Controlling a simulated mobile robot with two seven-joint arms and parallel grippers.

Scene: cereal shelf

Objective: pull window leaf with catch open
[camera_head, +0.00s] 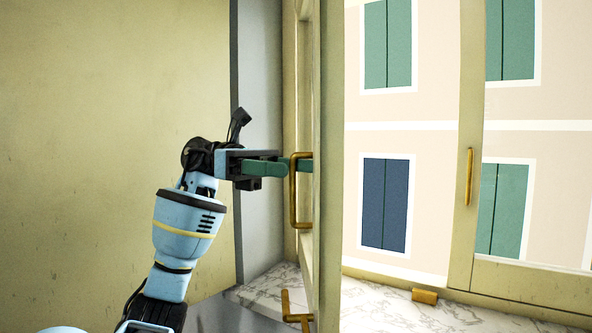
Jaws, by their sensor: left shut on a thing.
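The left window leaf (331,230) stands swung inward and shows nearly edge-on, with an open gap to its right. Its upright brass handle (294,205) is on the side facing my left arm. My left gripper (299,165), with green fingers, comes in from the left and is shut on the upper part of this handle. A brass catch-like piece (288,304) shows low at the foot of the leaf. My right gripper is not in view.
The right leaf (461,240), with its own brass handle (469,177), stands to the right. A small brass block (425,297) sits at its foot by the marble sill (385,308). A plain wall (110,120) lies left of my arm. Shuttered buildings show outside.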

